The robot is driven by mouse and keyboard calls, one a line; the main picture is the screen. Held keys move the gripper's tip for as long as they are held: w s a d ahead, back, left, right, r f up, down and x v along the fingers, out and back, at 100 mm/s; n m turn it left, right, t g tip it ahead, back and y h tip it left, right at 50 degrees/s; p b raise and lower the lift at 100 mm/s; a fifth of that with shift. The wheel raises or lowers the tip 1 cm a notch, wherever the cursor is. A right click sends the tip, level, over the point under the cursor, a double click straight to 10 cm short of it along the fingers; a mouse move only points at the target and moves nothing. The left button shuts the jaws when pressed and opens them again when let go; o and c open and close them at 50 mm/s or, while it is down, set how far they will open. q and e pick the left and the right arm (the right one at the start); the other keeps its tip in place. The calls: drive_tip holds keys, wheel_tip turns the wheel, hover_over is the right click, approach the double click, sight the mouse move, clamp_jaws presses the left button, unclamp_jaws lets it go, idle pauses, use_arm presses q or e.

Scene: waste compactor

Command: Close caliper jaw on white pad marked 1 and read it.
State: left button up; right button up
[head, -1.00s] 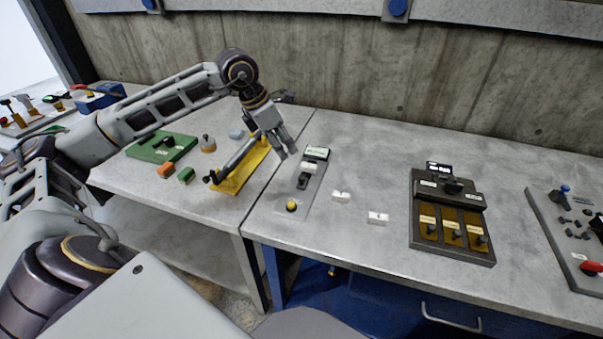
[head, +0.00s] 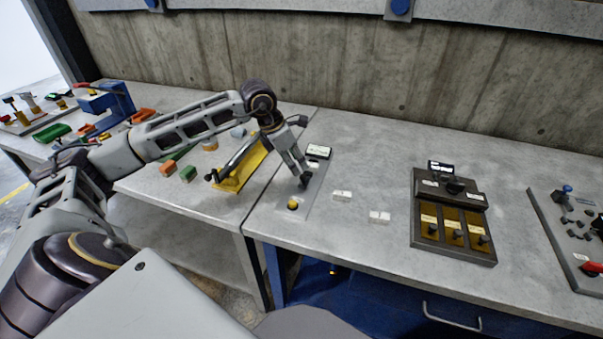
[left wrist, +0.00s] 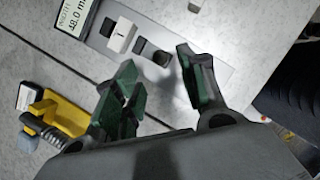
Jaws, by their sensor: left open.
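The caliper is a flat grey plate (head: 319,186) on the bench, with a display (head: 318,152) at its far end and a yellow button (head: 293,204) at its near end. In the left wrist view the display (left wrist: 74,16) reads WIDTH 48.0 mm, with the unit partly cut off. The white pad marked 1 (left wrist: 121,36) sits beside the dark sliding jaw (left wrist: 152,53), with a small gap between them. My left gripper (left wrist: 157,76) is open and empty, its fingertips close to the jaw; it also shows in the head view (head: 304,178), partly hiding pad and jaw. My right gripper is out of view.
Two loose white blocks (head: 342,196) (head: 380,217) lie right of the caliper. A dark fixture with brown panels (head: 453,230) stands further right. A yellow holder (head: 243,170) stands close on the left. The bench's front edge is near.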

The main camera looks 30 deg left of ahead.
sight(303, 176)
use_arm(q)
drive_tip(key=shift+x, duration=3.1)
